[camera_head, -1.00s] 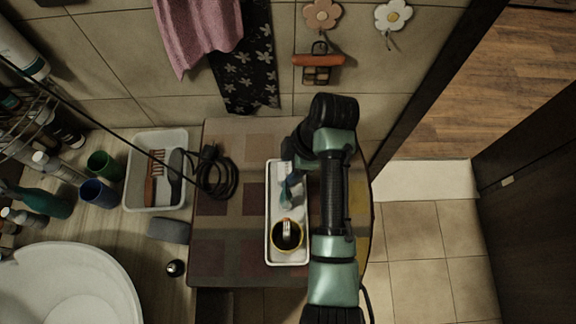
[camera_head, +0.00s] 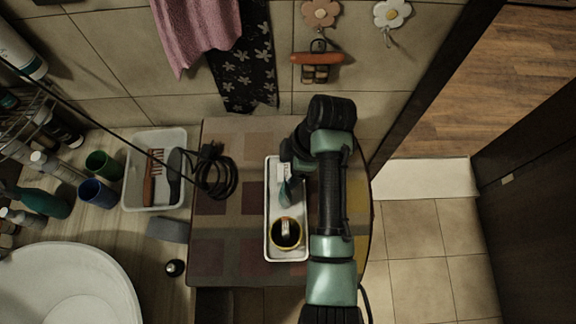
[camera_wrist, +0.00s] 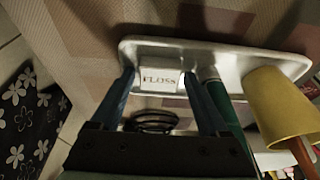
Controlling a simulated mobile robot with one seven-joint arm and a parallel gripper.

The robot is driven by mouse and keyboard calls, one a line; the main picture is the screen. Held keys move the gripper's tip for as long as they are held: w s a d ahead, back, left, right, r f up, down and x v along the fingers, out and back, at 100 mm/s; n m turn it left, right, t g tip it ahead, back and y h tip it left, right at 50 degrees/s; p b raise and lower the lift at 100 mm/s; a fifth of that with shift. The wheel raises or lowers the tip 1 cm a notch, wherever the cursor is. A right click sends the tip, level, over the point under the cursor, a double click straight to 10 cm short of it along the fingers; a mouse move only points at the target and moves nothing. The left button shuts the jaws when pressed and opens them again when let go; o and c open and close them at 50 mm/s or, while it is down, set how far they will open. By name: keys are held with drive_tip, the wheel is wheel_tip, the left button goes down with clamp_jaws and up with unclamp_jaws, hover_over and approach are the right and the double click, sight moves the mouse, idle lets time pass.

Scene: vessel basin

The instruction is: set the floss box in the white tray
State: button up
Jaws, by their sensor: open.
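The white floss box (camera_wrist: 158,78), lettered FLOSS, is at one end of the white tray (camera_wrist: 226,54). It appears to rest inside the rim. In the head view the box (camera_head: 283,171) shows at the far end of the long tray (camera_head: 270,250). My gripper (camera_wrist: 163,88) is open, with one blue finger on each side of the box in the wrist view. Small gaps seem to show beside it; contact is hard to tell. My gripper (camera_head: 289,186) is partly hidden by my arm in the head view.
A yellow cup (camera_wrist: 279,104) stands in the tray's other end, also in the head view (camera_head: 274,236). A green item (camera_wrist: 214,90) lies close beside one finger. A coiled black cable (camera_head: 222,180) and a grey bin (camera_head: 133,200) are left of the tray.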

drive_tip(key=p+v, duration=0.3)
drive_tip(key=v, duration=0.9)
drive_tip(key=shift+w+r, duration=0.15)
drive_tip(key=shift+r, duration=0.15)
